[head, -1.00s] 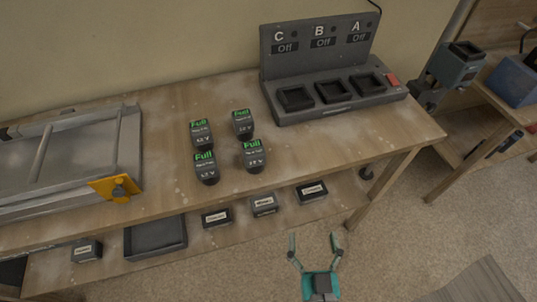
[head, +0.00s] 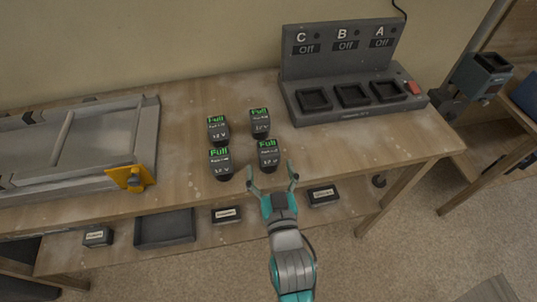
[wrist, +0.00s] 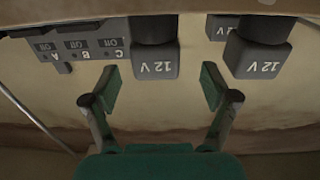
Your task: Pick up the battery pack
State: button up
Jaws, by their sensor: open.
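Several dark battery packs with green "Full" displays stand upright on the workbench (head: 330,165) in the head view: front right (head: 268,155), front left (head: 221,163), back right (head: 260,122) and back left (head: 217,127). My gripper (head: 272,173) is open and empty at the bench's front edge, just in front of the front right pack. The wrist view is upside down. There, one pack marked 12 V (wrist: 155,62) shows beyond the gap between my open fingers (wrist: 161,88), apart from them. Another 12 V pack (wrist: 259,58) is to its right.
A charger (head: 352,110) with bays C, B and A, all reading Off, stands at the back right. A grey framed tray with a yellow clamp (head: 131,178) is at the left. The lower shelf holds small labelled boxes (head: 226,215) and a dark tray (head: 165,229).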

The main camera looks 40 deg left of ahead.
aim_at(270, 161)
jog(key=shift+w+x, duration=0.2)
jog(key=shift+x, duration=2.5)
jog(key=shift+d, duration=0.2)
jog(key=c, duration=1.5)
jog(key=shift+r, duration=0.1)
